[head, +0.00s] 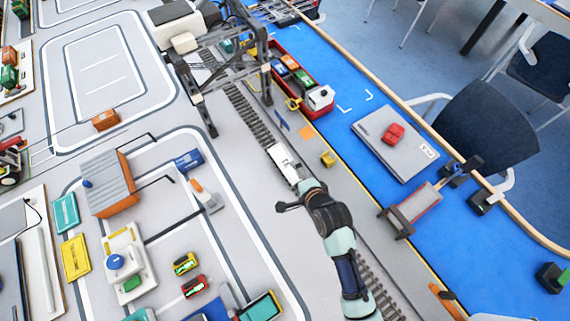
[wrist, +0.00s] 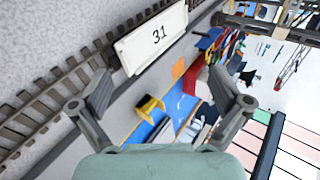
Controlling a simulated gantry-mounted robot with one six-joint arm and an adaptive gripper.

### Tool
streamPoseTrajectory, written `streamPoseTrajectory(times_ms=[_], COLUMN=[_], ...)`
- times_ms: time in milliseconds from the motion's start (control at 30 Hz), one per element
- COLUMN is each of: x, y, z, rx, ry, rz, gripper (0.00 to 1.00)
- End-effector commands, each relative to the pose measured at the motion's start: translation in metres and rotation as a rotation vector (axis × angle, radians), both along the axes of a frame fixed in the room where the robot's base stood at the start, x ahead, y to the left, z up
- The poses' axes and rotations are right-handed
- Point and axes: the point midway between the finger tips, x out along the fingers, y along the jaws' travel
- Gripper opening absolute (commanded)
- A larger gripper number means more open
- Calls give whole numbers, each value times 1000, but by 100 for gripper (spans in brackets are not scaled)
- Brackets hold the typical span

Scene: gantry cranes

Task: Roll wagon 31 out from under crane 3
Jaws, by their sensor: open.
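Wagon 31 is a white flat wagon (head: 283,163) on the dark rail track in the head view. In the wrist view the wagon (wrist: 152,38) shows its black "31" at the top, ahead of my fingers. A grey gantry crane (head: 203,97) straddles the track farther back; its number is not readable. The wagon sits on the near side of the crane's legs, apart from them. My gripper (head: 304,185) is beside the wagon's near end. In the wrist view my gripper (wrist: 160,90) has its fingers wide apart with nothing between them. Contact with the wagon cannot be told.
A red tray (head: 292,98) with coloured blocks stands right of the track by the crane. A small yellow object (head: 328,158) is right of the wagon. A grey laptop-like slab (head: 394,145) lies on the blue mat. The track (head: 248,115) between wagon and crane looks clear.

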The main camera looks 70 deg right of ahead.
Motion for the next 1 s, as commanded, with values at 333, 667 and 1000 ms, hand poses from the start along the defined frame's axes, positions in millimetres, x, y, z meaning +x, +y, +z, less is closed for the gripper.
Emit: streamPoseTrajectory(times_ms=[333, 667, 1000], x=[21, 21, 21], y=[-21, -21, -21], z=[-25, -23, -23], rx=[0, 0, 0], ry=[1, 1, 1], rz=[1, 1, 1], gripper=[100, 100, 100])
